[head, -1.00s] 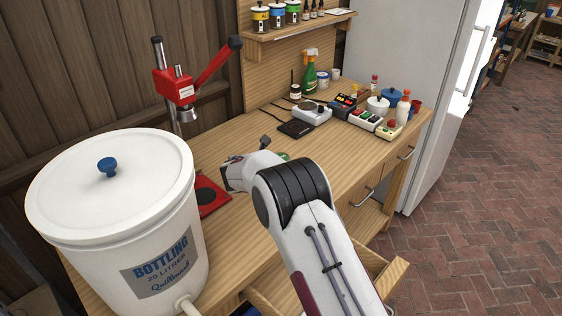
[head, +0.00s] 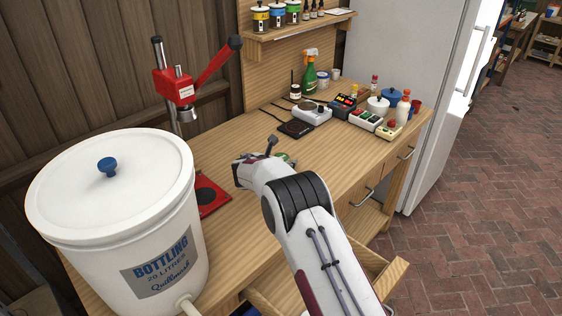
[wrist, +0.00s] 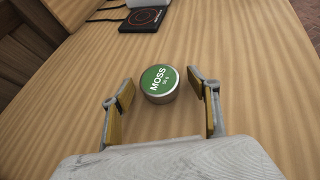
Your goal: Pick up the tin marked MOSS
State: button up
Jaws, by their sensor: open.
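The tin marked MOSS (wrist: 159,84) is a small round metal tin with a green lid and white letters. It stands on the wooden bench. In the wrist view my gripper (wrist: 160,92) is open, with one yellow-padded finger to the left of the tin and one to the right. The tin sits between and slightly beyond the fingertips, with clear gaps on both sides. In the head view my arm covers most of the tin; only a bit of green (head: 291,161) shows beside the wrist.
A black scale or hot plate (wrist: 146,19) lies beyond the tin. A white bottling bucket (head: 110,190) and a red bottle capper (head: 176,85) stand at the left. Bottles, pots and devices crowd the bench's far right. Bare wood surrounds the tin.

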dwell(0.4)
jog(key=c, duration=1.2)
jog(key=shift+r, duration=0.1)
notch_tip(320, 180, up, 10)
dwell(0.3)
